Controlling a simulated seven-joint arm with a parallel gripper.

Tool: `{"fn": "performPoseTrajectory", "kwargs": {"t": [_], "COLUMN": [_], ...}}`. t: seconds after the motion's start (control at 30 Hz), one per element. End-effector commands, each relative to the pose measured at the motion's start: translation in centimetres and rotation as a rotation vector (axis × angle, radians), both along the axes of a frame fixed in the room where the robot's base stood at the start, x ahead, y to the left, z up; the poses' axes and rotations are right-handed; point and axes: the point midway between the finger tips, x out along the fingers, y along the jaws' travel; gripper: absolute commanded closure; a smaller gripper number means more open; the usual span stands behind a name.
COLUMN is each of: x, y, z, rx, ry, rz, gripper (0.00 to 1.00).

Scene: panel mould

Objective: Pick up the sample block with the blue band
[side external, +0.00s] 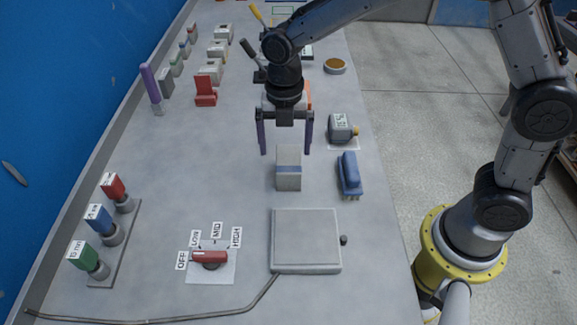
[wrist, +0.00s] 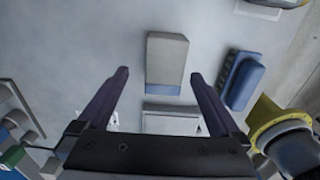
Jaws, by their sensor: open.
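The sample block (side external: 289,167) is a grey upright block with a blue band around it. It stands on the grey table (side external: 190,150) near the middle in the side external view. In the wrist view the block (wrist: 168,62) is ahead of the fingers, its blue band near its lower end. My gripper (side external: 285,152) is open, with two purple fingers pointing down. In the side external view its fingertips show just above the block's top; in the wrist view (wrist: 158,78) the fingertips are to either side of the block's lower end. Nothing is between the fingers that I can see touching them.
A blue brush (side external: 350,175) lies close to the block's right. A grey square plate (side external: 306,240) is in front of it, with a red-handled dial (side external: 209,257) to its left. Table left of the block is clear.

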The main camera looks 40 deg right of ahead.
Motion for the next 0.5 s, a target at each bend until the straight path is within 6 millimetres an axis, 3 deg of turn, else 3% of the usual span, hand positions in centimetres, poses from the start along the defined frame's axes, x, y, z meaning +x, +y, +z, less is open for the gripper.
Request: {"fn": "performPoseTrajectory", "kwargs": {"t": [0.27, 0.5], "x": [-0.2, -0.8], "y": [-0.1, -0.3], "z": [-2.1, -5.4], "rx": [-0.001, -0.001], "ry": [0.002, 0.004], "rz": [-0.001, -0.001], "gripper": [0.00, 0.00]}}
